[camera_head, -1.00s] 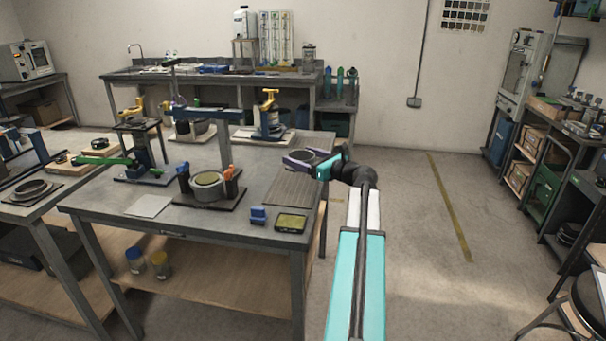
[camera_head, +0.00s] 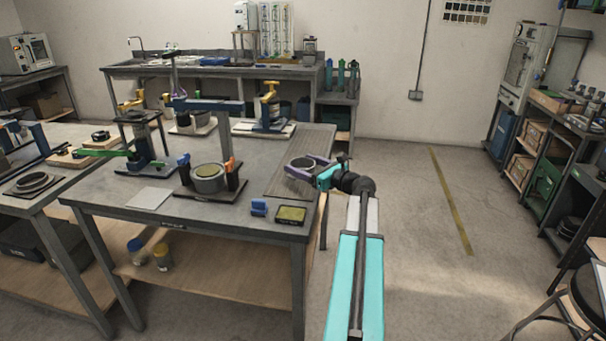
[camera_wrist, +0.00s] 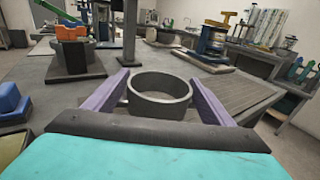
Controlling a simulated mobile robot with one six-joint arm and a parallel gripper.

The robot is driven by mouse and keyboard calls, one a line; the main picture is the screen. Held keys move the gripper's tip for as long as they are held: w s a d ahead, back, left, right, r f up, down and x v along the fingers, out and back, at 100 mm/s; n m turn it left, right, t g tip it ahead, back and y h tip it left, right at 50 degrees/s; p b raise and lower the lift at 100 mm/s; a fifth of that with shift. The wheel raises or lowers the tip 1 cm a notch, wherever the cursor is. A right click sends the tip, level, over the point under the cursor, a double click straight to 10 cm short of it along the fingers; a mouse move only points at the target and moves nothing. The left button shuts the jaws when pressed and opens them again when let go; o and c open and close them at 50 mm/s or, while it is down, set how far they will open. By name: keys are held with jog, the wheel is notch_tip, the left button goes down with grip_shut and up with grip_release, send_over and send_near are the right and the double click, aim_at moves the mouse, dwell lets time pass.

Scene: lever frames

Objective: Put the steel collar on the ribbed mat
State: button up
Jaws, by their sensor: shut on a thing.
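The steel collar (camera_head: 303,162) is a short grey open ring. My gripper (camera_head: 308,168) has its purple fingers shut on the collar's sides. In the wrist view the collar (camera_wrist: 160,104) sits upright between the two fingers (camera_wrist: 158,98). The ribbed mat (camera_head: 284,184) is a grey grooved sheet along the right end of the workbench. It also shows in the wrist view (camera_wrist: 238,92), to the right of the collar. The collar is over the mat area, low down; I cannot tell whether it touches the mat.
Left of the mat, a dark base holds a round grey part (camera_head: 209,180) between orange-topped and blue-topped clamps. A blue block (camera_head: 259,207) and a dark tray (camera_head: 291,215) lie at the bench's front right. A clamp stand (camera_head: 268,112) stands behind.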

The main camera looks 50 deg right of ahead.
aim_at(303, 182)
jog(key=shift+f, duration=1.6)
jog(key=o, duration=1.6)
jog(key=shift+f, duration=0.15)
jog(key=s, duration=1.2)
jog(key=shift+r+b, duration=0.35)
jog(key=shift+r, duration=0.05)
